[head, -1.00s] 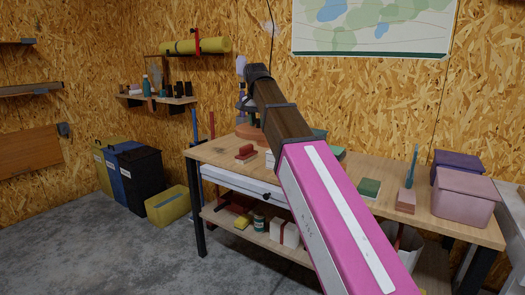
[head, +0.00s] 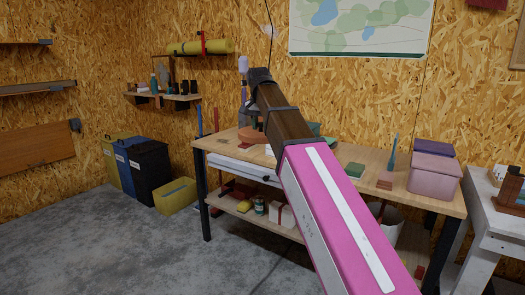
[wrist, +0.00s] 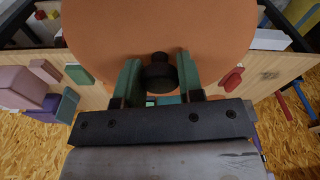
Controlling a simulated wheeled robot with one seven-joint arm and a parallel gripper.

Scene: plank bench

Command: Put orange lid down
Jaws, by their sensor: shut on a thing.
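The orange lid (wrist: 215,30) fills the upper middle of the wrist view. Its dark round knob (wrist: 158,72) sits between the green fingers of my gripper (wrist: 159,80), which is shut on it. In the head view the lid (head: 250,136) shows as a small orange part left of my arm, in front of or over the bench's left half. My arm hides much of the lid and gripper there. The gap between lid and bench top cannot be told.
The plank bench (head: 212,145) has a green block (head: 355,171), a reddish block (head: 385,181) and a pink bin (head: 434,178) toward its right. A grey table (head: 490,205) stands right of it. A yellow box (head: 176,195) is on the floor at left; the front floor is clear.

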